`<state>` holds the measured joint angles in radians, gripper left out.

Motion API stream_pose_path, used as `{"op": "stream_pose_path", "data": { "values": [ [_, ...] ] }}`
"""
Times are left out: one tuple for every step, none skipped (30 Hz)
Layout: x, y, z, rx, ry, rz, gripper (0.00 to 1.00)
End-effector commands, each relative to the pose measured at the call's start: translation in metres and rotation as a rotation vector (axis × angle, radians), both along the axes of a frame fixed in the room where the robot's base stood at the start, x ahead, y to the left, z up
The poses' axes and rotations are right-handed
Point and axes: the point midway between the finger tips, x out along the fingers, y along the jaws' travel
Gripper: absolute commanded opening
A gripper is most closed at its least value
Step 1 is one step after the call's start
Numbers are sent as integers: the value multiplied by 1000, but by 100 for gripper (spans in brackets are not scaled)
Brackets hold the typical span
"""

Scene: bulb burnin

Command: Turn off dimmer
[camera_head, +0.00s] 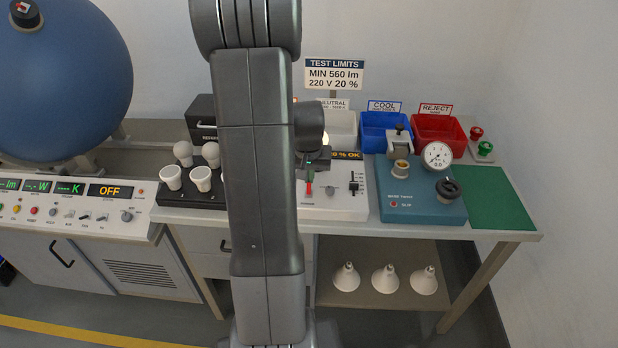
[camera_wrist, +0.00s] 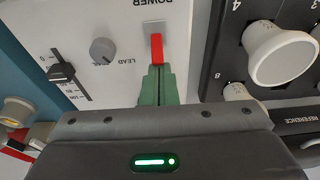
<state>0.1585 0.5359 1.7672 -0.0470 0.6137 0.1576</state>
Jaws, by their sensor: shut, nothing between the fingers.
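The white control panel (camera_head: 330,208) stands on the bench, partly hidden behind my arm. It carries a black slider (camera_head: 354,183), a small grey knob (camera_wrist: 103,50) and a red lever (camera_head: 309,188) by the word POWER. In the wrist view, the slider (camera_wrist: 62,72) sits along its scale toward the end marked 0. My gripper (camera_wrist: 157,84) is shut and empty, its green fingertips right at the end of the red lever (camera_wrist: 157,48); I cannot tell whether they touch. In the head view my gripper (camera_head: 309,172) is over the panel.
A teal fixture (camera_head: 420,205) with a gauge (camera_head: 437,156) is to the right. White bulbs stand in a black rack (camera_head: 190,193) on the left. Neutral, blue (camera_head: 372,146) and red (camera_head: 455,128) bins line the back. A green mat (camera_head: 500,200) lies bare at far right.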

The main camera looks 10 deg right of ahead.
Motion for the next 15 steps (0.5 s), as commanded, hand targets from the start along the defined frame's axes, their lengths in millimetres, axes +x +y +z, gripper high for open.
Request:
{"op": "stream_pose_path", "data": {
  "values": [
    [0, 0, -1, -2, -6, 0, 0],
    [-1, 0, -1, -2, -9, 0, 0],
    [-1, 0, -1, -4, -14, 0, 0],
    [-1, 0, -1, -6, -20, 1, 0],
    [-1, 0, -2, -8, -27, 1, 0],
    [-1, 0, -2, -10, -35, 1, 0],
    [-1, 0, -2, -13, -43, 1, 0],
    [-1, 0, -2, -15, -52, 2, 0],
    [-1, 0, -2, -19, -65, 2, 0],
    [-1, 0, -3, -22, -76, 2, 0],
    [-1, 1, -3, -26, -87, 2, 0],
    [-2, 1, -3, -30, -104, 1, 0],
    [-2, 1, -3, -34, -116, 1, 0],
    [-3, 1, -4, -38, -132, 1, 0],
    [-3, 1, -4, -44, -152, 2, 0]
  ]
}}
